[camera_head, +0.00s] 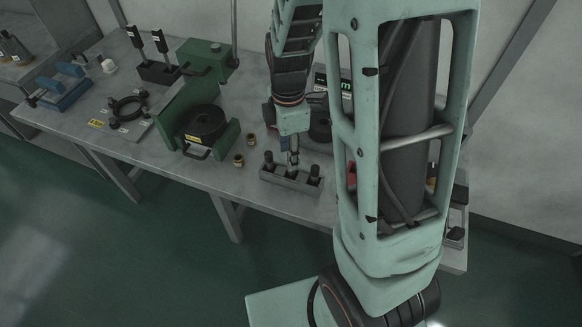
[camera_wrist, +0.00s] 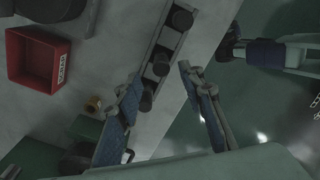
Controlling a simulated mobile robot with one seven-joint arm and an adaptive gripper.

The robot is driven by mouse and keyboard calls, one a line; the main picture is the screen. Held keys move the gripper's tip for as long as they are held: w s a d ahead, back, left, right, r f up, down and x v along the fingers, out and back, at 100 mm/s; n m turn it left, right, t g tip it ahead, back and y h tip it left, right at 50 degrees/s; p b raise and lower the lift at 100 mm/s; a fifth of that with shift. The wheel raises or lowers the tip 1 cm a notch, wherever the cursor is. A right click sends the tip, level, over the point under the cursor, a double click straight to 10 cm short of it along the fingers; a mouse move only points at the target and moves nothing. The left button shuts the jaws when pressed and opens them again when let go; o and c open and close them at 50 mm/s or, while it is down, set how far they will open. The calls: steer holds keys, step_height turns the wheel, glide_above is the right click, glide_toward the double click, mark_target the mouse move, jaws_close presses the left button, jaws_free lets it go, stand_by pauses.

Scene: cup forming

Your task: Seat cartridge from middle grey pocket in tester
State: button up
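The grey rack (camera_head: 283,181) stands near the front edge of the bench, with three dark cylindrical cartridges in a row. The middle cartridge (camera_head: 291,171) sits upright in the middle pocket, below my gripper (camera_head: 292,158). In the wrist view my gripper (camera_wrist: 160,77) is open, its fingers spread on either side of the rack line. The middle cartridge (camera_wrist: 160,62) shows between and just beyond the fingertips; contact cannot be made out. A device with a lit green display (camera_head: 343,86) is mostly hidden behind my arm; I cannot tell whether it is the tester.
A green fixture (camera_head: 222,140) with a black ring stands left of the rack, with brass pieces (camera_head: 239,160) between them. A red bin (camera_wrist: 30,75) lies left of the rack in the wrist view. My arm hides the bench's right part.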

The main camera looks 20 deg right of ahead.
steer(key=f, duration=0.4)
steer(key=shift+s+d+f, duration=0.15)
steer(key=shift+d+f, duration=0.15)
steer(key=shift+f, duration=0.1)
steer(key=shift+c, duration=0.3)
jaws_close()
